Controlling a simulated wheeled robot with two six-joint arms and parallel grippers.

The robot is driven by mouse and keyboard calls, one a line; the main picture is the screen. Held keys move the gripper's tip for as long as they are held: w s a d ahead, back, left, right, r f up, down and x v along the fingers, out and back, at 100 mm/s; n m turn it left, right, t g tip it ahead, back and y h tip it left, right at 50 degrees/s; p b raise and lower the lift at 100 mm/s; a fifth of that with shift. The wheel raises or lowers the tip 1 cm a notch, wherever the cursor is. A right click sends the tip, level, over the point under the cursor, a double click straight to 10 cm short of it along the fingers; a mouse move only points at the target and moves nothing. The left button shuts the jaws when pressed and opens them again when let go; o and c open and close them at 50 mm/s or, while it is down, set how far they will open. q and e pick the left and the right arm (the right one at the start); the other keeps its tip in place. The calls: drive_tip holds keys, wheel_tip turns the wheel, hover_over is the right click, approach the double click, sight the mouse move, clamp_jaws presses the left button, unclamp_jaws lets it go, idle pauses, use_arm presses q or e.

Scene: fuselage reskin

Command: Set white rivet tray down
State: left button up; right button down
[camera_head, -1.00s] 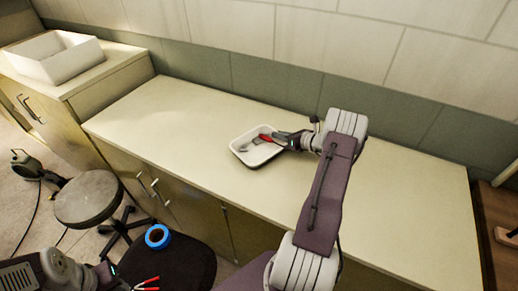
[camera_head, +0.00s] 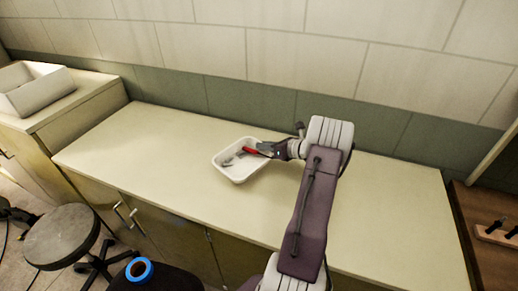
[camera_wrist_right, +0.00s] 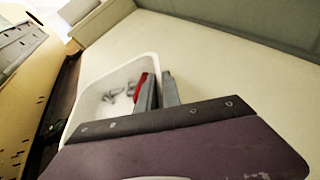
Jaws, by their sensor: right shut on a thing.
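The white rivet tray (camera_head: 226,172) is over the middle of the long cream bench (camera_head: 375,215), roughly level. I cannot tell whether its base touches the bench top. Small grey rivets (camera_wrist_right: 110,97) lie inside it. My right gripper (camera_head: 262,150) is shut on the tray's right rim. In the right wrist view, the gripper's grey fingers (camera_wrist_right: 158,90) sit at that rim, with a red part beside them inside the tray. The tray's near right side is hidden behind the gripper there. My left gripper is out of view.
A white open box (camera_head: 40,97) stands on a cabinet at the left. A round stool (camera_head: 62,236) and a blue ring (camera_head: 138,270) are in front of the bench. A brown table (camera_head: 485,255) is at the right. Bench space left of the tray is clear.

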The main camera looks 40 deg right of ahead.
drive_tip(key=r+v, duration=0.1)
drive_tip(key=v, duration=0.9)
drive_tip(key=shift+w+d+r, duration=0.15)
drive_tip(key=shift+d+r, duration=0.1)
drive_tip(key=shift+r, duration=0.1)
drive_tip(key=shift+a, duration=0.15)
